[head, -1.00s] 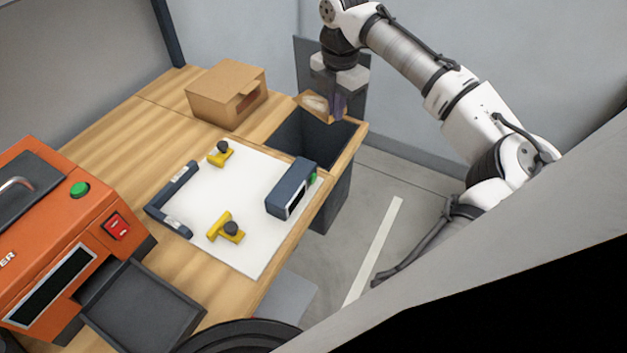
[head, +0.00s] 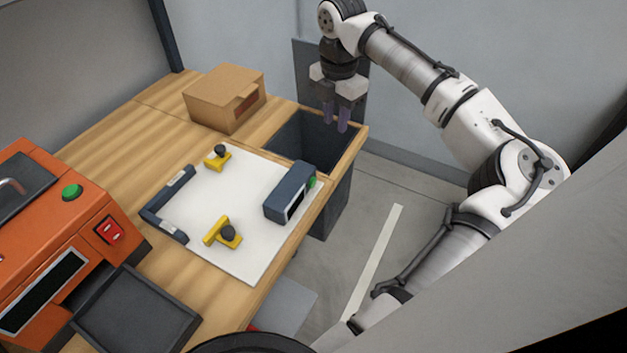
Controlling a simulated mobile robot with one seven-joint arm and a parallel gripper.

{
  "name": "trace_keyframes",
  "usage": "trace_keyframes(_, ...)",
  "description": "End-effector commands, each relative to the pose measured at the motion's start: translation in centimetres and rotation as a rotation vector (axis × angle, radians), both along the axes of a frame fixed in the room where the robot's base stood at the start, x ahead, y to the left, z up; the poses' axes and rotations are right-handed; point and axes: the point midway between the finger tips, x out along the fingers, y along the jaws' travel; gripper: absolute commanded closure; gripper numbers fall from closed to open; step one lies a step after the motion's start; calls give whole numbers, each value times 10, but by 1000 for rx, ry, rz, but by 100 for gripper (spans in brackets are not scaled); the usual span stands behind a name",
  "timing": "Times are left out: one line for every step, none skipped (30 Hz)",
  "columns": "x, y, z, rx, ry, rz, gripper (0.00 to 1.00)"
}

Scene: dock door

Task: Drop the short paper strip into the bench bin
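The bench bin (head: 295,141) is a dark grey open box set into the bench's far right corner. My gripper (head: 336,123) hangs over the bin's far right part, pointing down. Its two purple fingertips stand apart with a gap between them, and nothing shows between them. The short paper strip is not visible in the head view now. The bin's deeper inside is dark and partly hidden by its near wall, so I cannot see what lies in it.
A cardboard box (head: 222,98) stands left of the bin. A white board (head: 235,215) with yellow clamps (head: 222,233), a dark bar and a dark block (head: 287,193) lies on the bench. An orange machine (head: 60,235) with a black tray (head: 135,308) is at left.

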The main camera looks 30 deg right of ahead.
Motion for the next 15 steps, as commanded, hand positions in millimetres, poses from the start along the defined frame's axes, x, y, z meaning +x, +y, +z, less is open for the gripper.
trace_keyframes(0, 0, 4, -1, -1, 0, 73)
trace_keyframes(1, 0, 6, -1, 0, 0, 73)
trace_keyframes(1, 0, 12, -1, -2, 0, 73)
trace_keyframes(1, 0, 17, -1, -2, 1, 73)
trace_keyframes(1, 1, 22, 0, -3, 1, 73)
trace_keyframes(1, 1, 31, 0, -2, 1, 73)
trace_keyframes(1, 0, 37, 0, -4, 0, 73)
trace_keyframes(1, 0, 44, 0, -3, 0, 73)
trace_keyframes(1, 1, 54, 1, -3, 1, 73)
trace_keyframes(1, 1, 62, 0, -4, 1, 73)
trace_keyframes(1, 1, 69, 0, -3, 1, 73)
trace_keyframes(1, 1, 79, 0, -3, 0, 73)
trace_keyframes(1, 1, 86, 0, -3, 1, 73)
trace_keyframes(1, 0, 93, -2, -2, 0, 73)
trace_keyframes(1, 0, 101, -2, -2, -1, 73)
